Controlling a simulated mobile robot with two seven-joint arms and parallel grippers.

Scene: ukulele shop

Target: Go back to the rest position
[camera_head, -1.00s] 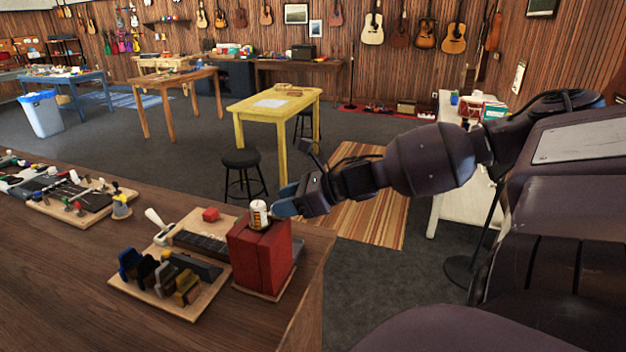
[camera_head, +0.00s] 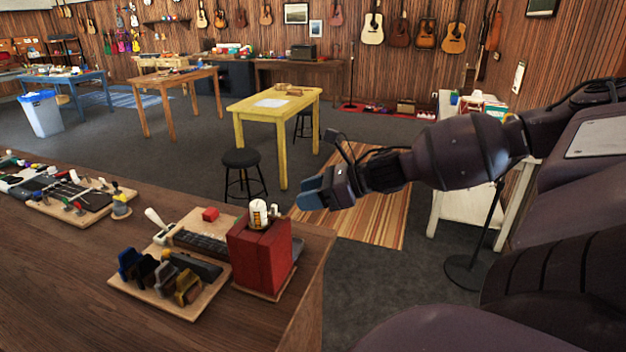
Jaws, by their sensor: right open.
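My right gripper (camera_head: 308,193) is at the end of my right arm, which comes in from the right. It is open and empty, in the air just right of and a little above the red box (camera_head: 262,258). A small white and gold can-like object (camera_head: 259,214) stands on top of the red box, with a gap between it and the gripper. My left gripper is not in view.
The wooden workbench (camera_head: 60,285) holds a tool board (camera_head: 150,290) and several small tools at the left. A black stool (camera_head: 241,160) and a yellow table (camera_head: 285,105) stand beyond. A striped rug (camera_head: 370,215) lies behind my right gripper.

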